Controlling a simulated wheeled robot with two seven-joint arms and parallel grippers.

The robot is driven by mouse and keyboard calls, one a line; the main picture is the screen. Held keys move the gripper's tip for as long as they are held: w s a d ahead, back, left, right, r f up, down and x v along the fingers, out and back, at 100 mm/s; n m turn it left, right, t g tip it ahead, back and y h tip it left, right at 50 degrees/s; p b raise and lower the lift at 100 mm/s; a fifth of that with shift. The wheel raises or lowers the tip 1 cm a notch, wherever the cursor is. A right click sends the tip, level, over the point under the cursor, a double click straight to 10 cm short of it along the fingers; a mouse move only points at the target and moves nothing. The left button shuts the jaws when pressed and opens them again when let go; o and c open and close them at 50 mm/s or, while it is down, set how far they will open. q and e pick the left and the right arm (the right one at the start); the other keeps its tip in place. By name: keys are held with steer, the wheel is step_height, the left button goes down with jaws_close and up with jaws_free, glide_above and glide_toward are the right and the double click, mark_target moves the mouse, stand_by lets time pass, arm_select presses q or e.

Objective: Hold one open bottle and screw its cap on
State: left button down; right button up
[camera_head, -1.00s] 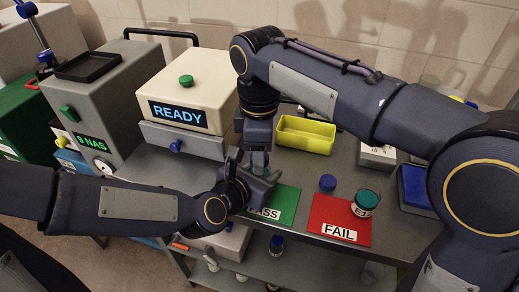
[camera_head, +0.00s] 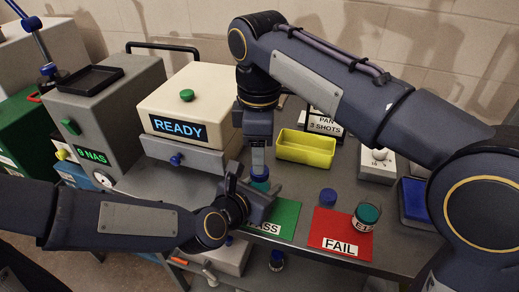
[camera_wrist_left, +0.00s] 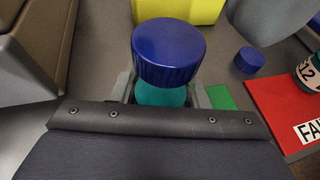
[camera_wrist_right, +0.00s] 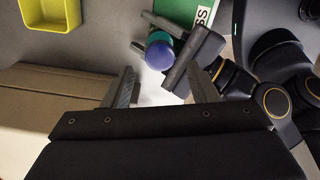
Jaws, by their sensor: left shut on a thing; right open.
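My left gripper (camera_head: 262,200) is shut on a teal bottle (camera_wrist_left: 160,96) in front of the tester, near the green PASS mat. A dark blue cap (camera_wrist_left: 168,50) sits on top of the bottle; whether it is threaded tight I cannot tell. In the right wrist view the cap (camera_wrist_right: 159,55) shows from above, with teal beside it. My right gripper (camera_wrist_right: 168,78) points down over the bottle, open, its fingers apart from the cap.
A loose blue cap (camera_head: 327,198) stands on the table by the red FAIL mat (camera_head: 330,243), which bears a labelled teal bottle (camera_head: 367,214). A yellow tray (camera_head: 306,148) and the READY machine (camera_head: 180,100) stand behind. The green PASS mat (camera_head: 285,215) is close to the left gripper.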

mark_target(260, 186)
steer(key=n, duration=0.1)
steer(key=r+n, duration=0.1)
steer(key=n, duration=0.2)
steer(key=shift+r+n, duration=0.3)
steer(key=n, duration=0.2)
steer(key=r+n, duration=0.1)
steer(key=n, duration=0.1)
steer(key=r+n, duration=0.1)
steer(key=n, duration=0.1)
steer(key=shift+f, duration=0.1)
steer(key=shift+f, duration=4)
